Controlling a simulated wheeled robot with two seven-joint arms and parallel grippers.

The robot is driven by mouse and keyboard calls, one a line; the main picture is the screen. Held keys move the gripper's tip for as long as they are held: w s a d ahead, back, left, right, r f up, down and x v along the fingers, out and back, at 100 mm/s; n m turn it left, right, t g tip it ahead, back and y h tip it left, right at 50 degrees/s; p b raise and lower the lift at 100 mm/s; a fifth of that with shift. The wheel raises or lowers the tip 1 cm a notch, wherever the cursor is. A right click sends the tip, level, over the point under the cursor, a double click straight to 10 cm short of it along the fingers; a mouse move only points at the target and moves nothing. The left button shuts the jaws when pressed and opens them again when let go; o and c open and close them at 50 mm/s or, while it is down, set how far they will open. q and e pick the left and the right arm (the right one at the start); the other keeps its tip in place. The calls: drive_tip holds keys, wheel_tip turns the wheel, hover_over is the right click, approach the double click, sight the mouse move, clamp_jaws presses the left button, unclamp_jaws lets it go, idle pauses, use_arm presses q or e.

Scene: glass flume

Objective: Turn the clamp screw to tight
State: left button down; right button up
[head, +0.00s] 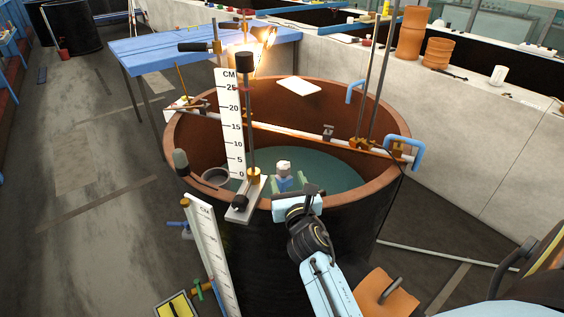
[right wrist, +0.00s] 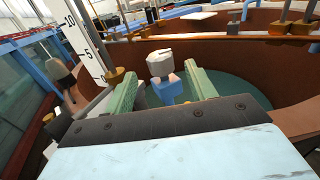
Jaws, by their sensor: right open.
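A pale grey knob on a blue body, which looks like the clamp screw (head: 284,166), stands at the near side of the round tub, against the green water. It also shows in the right wrist view (right wrist: 160,64), upright between the fingers. My right gripper (head: 286,181) is open, with its green fingers (right wrist: 160,78) on either side of the blue body. A gap shows on both sides, and I see no clear contact. The lower part of the blue body is hidden behind the gripper. My left gripper is not in view.
The brown tub rim (head: 186,131) surrounds the water. A white centimetre scale (head: 229,120) and a post stand just left of the gripper. A rail (head: 290,134) crosses the tub, with blue clamps (head: 417,153) at its right. A lit lamp (head: 266,36) stands behind.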

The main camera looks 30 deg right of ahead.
sight(282, 163)
drive_tip(key=x, duration=0.7)
drive_tip(key=shift+w+d, duration=0.15)
drive_tip(key=shift+w, duration=0.2)
drive_tip(key=c, duration=1)
